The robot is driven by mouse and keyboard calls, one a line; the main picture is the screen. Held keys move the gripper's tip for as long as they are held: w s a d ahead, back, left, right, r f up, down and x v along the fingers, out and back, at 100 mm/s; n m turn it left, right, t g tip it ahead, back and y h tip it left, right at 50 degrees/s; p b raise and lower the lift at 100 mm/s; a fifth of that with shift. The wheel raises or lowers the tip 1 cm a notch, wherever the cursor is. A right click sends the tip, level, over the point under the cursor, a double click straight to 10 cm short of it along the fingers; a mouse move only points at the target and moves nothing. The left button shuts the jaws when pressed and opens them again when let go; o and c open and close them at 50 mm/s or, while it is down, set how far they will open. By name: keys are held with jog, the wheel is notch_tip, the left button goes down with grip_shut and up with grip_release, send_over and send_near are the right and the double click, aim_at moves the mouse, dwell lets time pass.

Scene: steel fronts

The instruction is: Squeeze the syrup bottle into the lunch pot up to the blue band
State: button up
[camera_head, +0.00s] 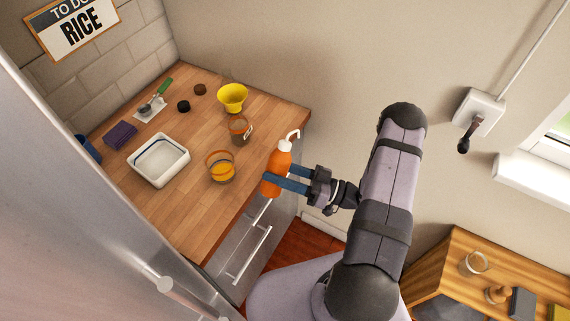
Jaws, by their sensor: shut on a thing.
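The orange bottle (277,166) with a white hooked spout is at the counter's right edge. My gripper (279,177) is shut on its body, with a blue finger on either side. The bottle looks roughly upright; I cannot tell whether its base touches the counter. The spout points right, away from the pots. A white square pot (143,177) with a dark blue band around its inner wall stands on the counter to the left, apart from the bottle. I take it for the lunch pot; its inside looks pale, with no orange syrup visible.
A glass bowl with amber contents (220,171) stands between bottle and white pot. Behind are a brownish glass jar (240,130), a yellow funnel-like cup (232,97), small dark lids (184,106), a green-handled tool (163,88) and a purple sponge (120,135). The front counter (205,225) is clear.

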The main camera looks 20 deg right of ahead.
jog(key=a+r+n+g+p, duration=0.1)
jog(key=a+r+g, duration=0.1)
jog(key=a, duration=0.4)
jog(key=a+r+n+g+y+p, duration=0.1)
jog(key=a+r+g+p, duration=0.1)
jog(key=a+r, duration=0.3)
jog(key=a+r+n+g+y+p, duration=0.1)
jog(key=a+r, duration=0.2)
jog(key=a, duration=0.5)
jog(key=shift+a+r+n+g+p, duration=0.4)
jog(key=shift+f, duration=0.15)
jog(key=shift+f+b, duration=1.5)
jog(key=shift+f, duration=0.35)
jog(key=shift+o, duration=0.2)
jog(key=shift+c, duration=0.9)
jog(key=shift+o, duration=0.7)
